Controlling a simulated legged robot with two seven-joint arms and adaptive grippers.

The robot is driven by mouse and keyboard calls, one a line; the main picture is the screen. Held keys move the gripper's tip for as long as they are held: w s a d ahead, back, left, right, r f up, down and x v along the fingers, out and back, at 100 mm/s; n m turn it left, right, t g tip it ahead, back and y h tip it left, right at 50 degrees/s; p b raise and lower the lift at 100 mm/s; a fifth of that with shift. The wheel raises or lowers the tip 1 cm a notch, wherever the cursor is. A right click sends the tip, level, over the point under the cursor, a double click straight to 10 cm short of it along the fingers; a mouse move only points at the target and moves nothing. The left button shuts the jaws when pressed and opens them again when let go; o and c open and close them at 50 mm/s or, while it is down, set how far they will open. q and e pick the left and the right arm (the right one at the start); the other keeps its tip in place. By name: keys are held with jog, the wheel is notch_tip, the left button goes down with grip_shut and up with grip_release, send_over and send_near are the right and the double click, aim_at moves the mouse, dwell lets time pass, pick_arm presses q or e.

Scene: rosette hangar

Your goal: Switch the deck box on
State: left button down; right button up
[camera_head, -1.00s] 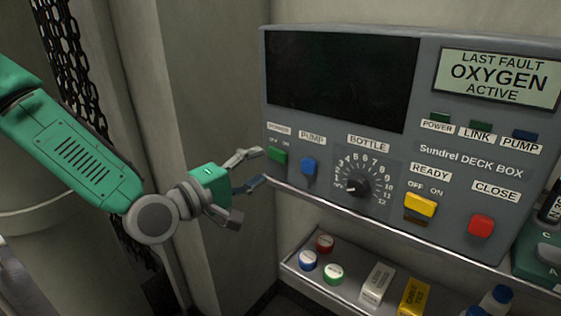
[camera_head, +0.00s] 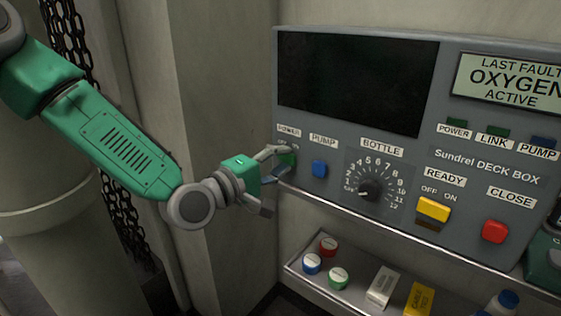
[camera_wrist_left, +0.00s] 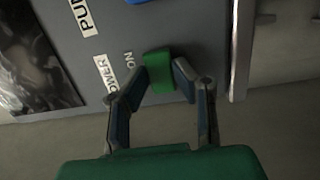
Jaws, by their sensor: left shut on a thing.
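The grey deck box (camera_head: 330,205) is mounted on the wall, with a dark blank screen (camera_head: 358,82). Its green power switch (camera_head: 288,159) sits at the lower left under the POWER label, partly hidden by my gripper. My left gripper (camera_head: 280,162) is at the switch. In the left wrist view, the green switch (camera_wrist_left: 158,70) is between the fingertips of my left gripper (camera_wrist_left: 160,78), which are shut on it. An ON mark shows beside it.
Right of the switch are a blue PUMP button (camera_head: 319,169), a BOTTLE dial (camera_head: 369,190), a yellow READY switch (camera_head: 433,209) and a red CLOSE button (camera_head: 494,231). A shelf (camera_head: 300,268) below holds caps and small boxes. A ledge edges the panel's bottom.

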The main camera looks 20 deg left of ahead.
pick_arm(q)
jog(key=shift+s+d+y, duration=0.15)
jog(key=shift+d+y, duration=0.15)
jog(key=shift+d, duration=0.05)
jog(key=shift+f+n+t+y, duration=0.15)
jog(key=shift+n+t+y, duration=0.25)
jog(key=shift+n+y, duration=0.15)
jog(key=c, duration=1.5)
grip_release()
jog(key=shift+o, duration=0.9)
jog(key=shift+d, duration=0.35)
jog(key=shift+a, duration=0.2)
jog(key=v, duration=0.7)
